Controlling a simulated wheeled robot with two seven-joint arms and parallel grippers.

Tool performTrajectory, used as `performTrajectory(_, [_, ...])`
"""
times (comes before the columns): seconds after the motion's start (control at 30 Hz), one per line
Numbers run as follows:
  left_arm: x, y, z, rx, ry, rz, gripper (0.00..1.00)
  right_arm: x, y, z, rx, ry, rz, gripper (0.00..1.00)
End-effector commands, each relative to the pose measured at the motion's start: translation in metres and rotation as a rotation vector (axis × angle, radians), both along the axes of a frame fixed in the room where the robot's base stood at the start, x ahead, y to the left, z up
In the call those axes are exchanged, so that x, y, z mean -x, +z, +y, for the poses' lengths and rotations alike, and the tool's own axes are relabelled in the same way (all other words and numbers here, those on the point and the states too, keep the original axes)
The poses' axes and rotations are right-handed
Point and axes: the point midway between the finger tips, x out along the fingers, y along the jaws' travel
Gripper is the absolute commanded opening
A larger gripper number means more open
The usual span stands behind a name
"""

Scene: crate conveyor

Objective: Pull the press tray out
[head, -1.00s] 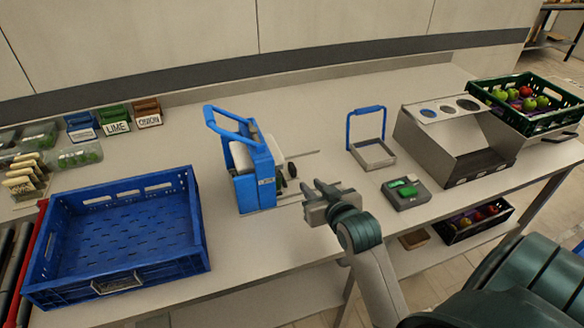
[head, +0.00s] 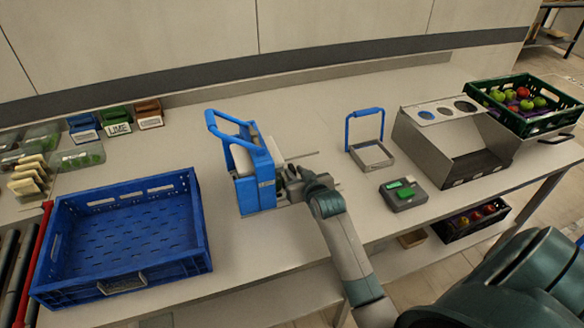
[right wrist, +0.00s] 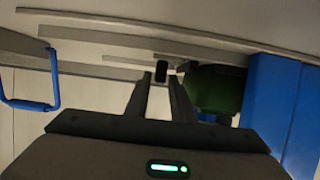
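The blue press (head: 256,188) stands on the counter with its blue lever (head: 228,132) raised. Thin rails (head: 302,155) run out from its right side. My right gripper (head: 296,174) is close against the press's right side and covers much of the tray area. In the right wrist view the two fingers (right wrist: 160,80) are apart, with a small black knob (right wrist: 161,70) at their tips; contact cannot be told. A dark green part (right wrist: 213,90) and the blue press body (right wrist: 272,95) lie right of the fingers. My left gripper is not in view.
A blue crate (head: 203,235) stands at left. A small metal frame with a blue handle (head: 366,112), a grey button box (head: 413,201) and a steel chute (head: 412,142) stand to the right.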

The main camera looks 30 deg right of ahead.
Motion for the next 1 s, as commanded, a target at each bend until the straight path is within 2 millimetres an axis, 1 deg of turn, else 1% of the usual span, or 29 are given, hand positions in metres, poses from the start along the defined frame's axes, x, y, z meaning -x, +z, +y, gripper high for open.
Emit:
performTrajectory(0.03, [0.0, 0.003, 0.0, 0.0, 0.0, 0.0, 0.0, -0.007, -0.001, -0.002, 0.0, 0.0, 0.001, 0.22])
performTrajectory(0.1, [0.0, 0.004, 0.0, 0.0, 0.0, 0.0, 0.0, -0.014, -0.004, -0.003, 0.0, 0.0, 0.0, 0.22])
performTrajectory(0.3, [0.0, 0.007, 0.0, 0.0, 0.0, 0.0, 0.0, -0.028, -0.011, -0.007, 0.001, 0.0, 0.001, 0.22])
performTrajectory(0.47, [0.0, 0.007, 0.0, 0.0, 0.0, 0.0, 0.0, -0.031, -0.013, -0.008, 0.001, 0.0, 0.0, 0.22])
performTrajectory(0.7, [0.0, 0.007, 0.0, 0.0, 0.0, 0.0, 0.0, -0.031, -0.013, -0.008, 0.001, 0.0, 0.0, 0.22])
performTrajectory(0.73, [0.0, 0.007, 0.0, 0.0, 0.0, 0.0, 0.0, -0.031, -0.013, -0.008, 0.001, 0.0, 0.0, 0.2])
performTrajectory(0.77, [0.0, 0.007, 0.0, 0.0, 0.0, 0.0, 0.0, -0.031, -0.013, -0.008, 0.001, 0.0, 0.0, 0.12])
performTrajectory(0.8, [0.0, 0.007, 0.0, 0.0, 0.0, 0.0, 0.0, -0.031, -0.013, -0.008, 0.0, 0.0, 0.0, 0.03])
performTrajectory(0.83, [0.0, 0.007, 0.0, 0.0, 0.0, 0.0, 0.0, -0.031, -0.013, -0.008, 0.0, 0.0, 0.0, 0.0])
performTrajectory(1.0, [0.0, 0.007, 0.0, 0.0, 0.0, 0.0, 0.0, -0.032, -0.013, -0.008, 0.0, 0.0, 0.0, 0.0])
